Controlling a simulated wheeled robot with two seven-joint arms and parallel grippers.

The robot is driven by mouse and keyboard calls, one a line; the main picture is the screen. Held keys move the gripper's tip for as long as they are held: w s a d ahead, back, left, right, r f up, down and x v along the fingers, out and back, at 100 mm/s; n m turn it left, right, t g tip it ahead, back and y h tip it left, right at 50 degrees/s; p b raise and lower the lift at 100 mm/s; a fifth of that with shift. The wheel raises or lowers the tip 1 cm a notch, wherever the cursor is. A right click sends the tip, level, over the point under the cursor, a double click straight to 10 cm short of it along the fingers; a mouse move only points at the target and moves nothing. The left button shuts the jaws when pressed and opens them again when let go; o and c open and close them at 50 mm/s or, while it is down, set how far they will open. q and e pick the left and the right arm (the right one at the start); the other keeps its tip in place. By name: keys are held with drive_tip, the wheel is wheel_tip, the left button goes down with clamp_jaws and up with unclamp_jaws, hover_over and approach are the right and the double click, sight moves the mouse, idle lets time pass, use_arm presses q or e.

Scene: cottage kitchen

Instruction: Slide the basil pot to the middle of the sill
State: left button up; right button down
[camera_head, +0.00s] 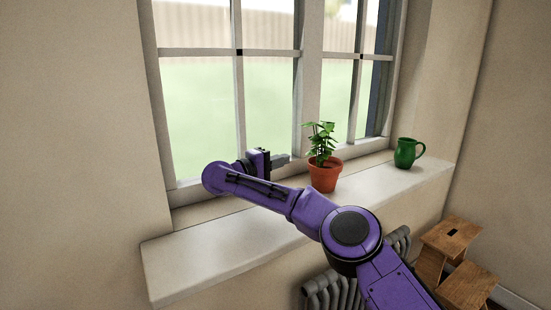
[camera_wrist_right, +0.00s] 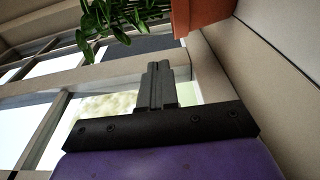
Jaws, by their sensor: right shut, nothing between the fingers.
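The basil pot (camera_head: 325,177) is a terracotta pot with a leafy green plant, upright on the pale window sill (camera_head: 215,255), right of the sill's middle. In the right wrist view the pot (camera_wrist_right: 200,12) shows at the top edge, partly cut off, with its leaves to the left. My right gripper (camera_head: 284,160) is left of the pot, above the sill and close to the window, pointing toward the pot. Its fingers (camera_wrist_right: 158,75) are shut together with nothing between them. A small gap seems to separate the fingertips from the pot. My left gripper is not in view.
A green mug (camera_head: 408,153) stands on the sill to the right of the pot. The sill's left part is bare. The window frame (camera_head: 240,100) rises behind the sill. Below are a radiator (camera_head: 340,292) and a wooden step stool (camera_head: 452,240).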

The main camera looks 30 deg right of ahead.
sight(324, 160)
drive_tip(key=s+p+x, duration=0.1)
drive_tip(key=p+x, duration=0.1)
drive_tip(key=x, duration=0.6)
drive_tip(key=shift+s+f+p, duration=0.2)
drive_tip(key=shift+s+p, duration=0.2)
drive_tip(key=shift+s, duration=0.25)
drive_tip(key=shift+d, duration=0.15)
drive_tip(key=s+d+b, duration=0.1)
drive_tip(key=b, duration=0.2)
drive_tip(key=d+b, duration=0.1)
drive_tip(key=b, duration=0.2)
drive_tip(key=s+d+f+b, duration=0.1)
drive_tip(key=d+b, duration=0.1)
drive_tip(key=b, duration=0.1)
drive_tip(key=shift+s+d, duration=0.1)
drive_tip(key=shift+s, duration=0.25)
drive_tip(key=shift+s+d+r, duration=0.2)
drive_tip(key=shift+d, duration=0.1)
drive_tip(key=shift+s+d+r+b, duration=0.1)
drive_tip(key=shift+r+b, duration=0.1)
drive_tip(key=shift+b, duration=0.1)
drive_tip(key=shift+r, duration=0.15)
